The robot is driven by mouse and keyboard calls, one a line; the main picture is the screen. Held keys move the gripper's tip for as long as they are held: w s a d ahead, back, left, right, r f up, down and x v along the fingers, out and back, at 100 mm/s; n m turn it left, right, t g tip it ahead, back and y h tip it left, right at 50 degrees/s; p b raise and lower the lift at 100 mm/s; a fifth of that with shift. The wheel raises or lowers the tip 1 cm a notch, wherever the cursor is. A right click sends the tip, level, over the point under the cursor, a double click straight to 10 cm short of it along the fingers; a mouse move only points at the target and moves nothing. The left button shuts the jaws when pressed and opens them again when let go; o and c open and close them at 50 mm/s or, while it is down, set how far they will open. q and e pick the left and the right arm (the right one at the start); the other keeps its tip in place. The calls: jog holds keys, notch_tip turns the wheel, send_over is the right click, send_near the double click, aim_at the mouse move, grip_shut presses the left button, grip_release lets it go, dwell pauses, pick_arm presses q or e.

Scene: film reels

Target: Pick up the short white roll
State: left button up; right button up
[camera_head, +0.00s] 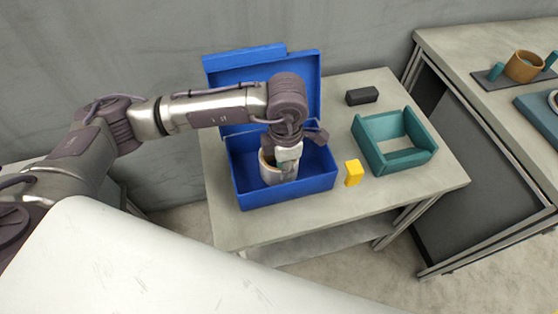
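A short white roll (268,172) with a tan rim stands in the open blue box (247,200) on the small table. My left arm comes in from the left and bends down over the box. My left gripper (285,160) points down into the box, at the roll's right side and partly in front of it. Its fingertips are not clearly visible, so I cannot tell whether they touch or hold the roll. My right gripper is not in view.
A yellow block (353,173) stands just right of the box. A teal open frame (372,155) and a black block (362,95) are on the table's right part. The box's raised lid (226,92) stands behind. A bench (460,45) holds a tan ring (524,66).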

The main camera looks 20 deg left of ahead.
pick_arm(q)
jog(key=shift+f+p, duration=0.5)
jog(key=shift+f, duration=2.3)
jog(key=shift+c, duration=0.3)
grip_shut()
